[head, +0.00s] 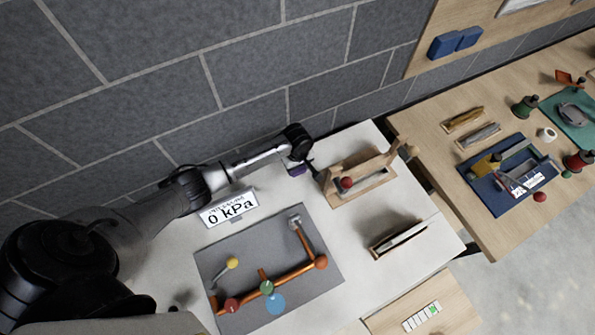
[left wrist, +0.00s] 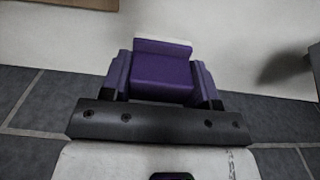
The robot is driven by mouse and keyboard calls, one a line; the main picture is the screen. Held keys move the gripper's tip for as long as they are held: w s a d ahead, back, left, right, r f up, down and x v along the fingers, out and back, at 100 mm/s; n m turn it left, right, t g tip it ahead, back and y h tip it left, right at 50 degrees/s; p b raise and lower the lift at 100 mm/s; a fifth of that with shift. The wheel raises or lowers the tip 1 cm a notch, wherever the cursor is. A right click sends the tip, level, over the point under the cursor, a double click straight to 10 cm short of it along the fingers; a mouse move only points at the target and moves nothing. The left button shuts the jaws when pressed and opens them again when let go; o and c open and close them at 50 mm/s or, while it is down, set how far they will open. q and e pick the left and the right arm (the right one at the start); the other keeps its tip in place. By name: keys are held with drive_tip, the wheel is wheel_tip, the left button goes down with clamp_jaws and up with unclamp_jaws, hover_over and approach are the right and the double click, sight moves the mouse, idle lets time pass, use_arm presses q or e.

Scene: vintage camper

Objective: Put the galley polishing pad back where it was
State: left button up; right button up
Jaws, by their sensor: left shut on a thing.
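My left gripper (head: 301,163) is above the back part of the white worktop, just left of a wooden carrier. It is shut on a small purple block, which I take to be the galley polishing pad (head: 297,171). In the left wrist view the purple pad (left wrist: 163,76) sits between the two fingers, with a pale edge along its far side. In the head view the gripper hides most of the pad. I cannot tell whether its underside touches the worktop. My right gripper is not in view.
The wooden carrier (head: 376,183) with a red ball stands close on the right. A pressure display (head: 229,208) and a grey mat (head: 322,244) with orange pipework lie nearer. A small wooden tray (head: 383,250) is at right. A second table (head: 425,125) holds a blue mat (head: 480,185).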

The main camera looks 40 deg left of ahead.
sight(298, 172)
use_arm(q)
drive_tip(key=shift+f, duration=2.1)
drive_tip(key=shift+f, duration=0.15)
drive_tip(key=o, duration=0.8)
drive_tip(key=shift+o, duration=0.2)
